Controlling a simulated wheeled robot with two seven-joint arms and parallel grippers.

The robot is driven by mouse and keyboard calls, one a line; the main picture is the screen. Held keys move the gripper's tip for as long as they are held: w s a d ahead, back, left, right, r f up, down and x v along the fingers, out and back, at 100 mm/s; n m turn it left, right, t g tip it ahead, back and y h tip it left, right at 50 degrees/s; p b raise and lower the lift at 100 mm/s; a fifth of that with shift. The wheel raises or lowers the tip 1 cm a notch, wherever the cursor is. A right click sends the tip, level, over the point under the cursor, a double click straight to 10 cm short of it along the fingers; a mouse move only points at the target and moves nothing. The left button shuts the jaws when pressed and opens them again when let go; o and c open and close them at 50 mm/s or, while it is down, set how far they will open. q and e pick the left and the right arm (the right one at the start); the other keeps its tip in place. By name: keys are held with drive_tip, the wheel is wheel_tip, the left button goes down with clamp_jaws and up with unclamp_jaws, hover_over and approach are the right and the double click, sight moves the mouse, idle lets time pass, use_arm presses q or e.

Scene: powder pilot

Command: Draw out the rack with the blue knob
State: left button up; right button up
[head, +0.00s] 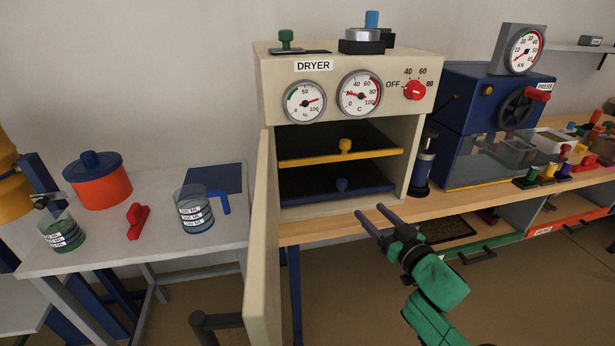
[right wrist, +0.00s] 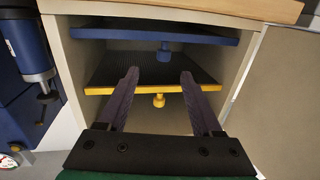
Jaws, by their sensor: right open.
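The dryer (head: 350,65) is a cream cabinet with its door (head: 262,240) swung open at the left. Inside, a rack with a yellow front edge and yellow knob (head: 345,145) sits above a blue rack (head: 310,187). The blue knob (head: 341,184) is at the middle of the blue rack's front. My right gripper (head: 371,214) is open and empty, in front of the dryer and below and right of the blue knob. In the right wrist view, which looks upside down, the blue knob (right wrist: 164,52) and yellow knob (right wrist: 158,100) appear beyond the fingertips (right wrist: 160,73), not touched.
A blue press (head: 500,105) and a dark blue cylinder (head: 423,165) stand right of the dryer. The left table holds an orange pot (head: 95,182), beakers (head: 195,212) and a red piece (head: 137,220). The open door bounds the left side of the dryer's mouth.

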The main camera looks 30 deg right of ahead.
sight(344, 186)
drive_tip(key=w, duration=0.9)
drive_tip(key=w+d+r, duration=0.1)
drive_tip(key=w, duration=0.4)
clamp_jaws()
idle(0.9)
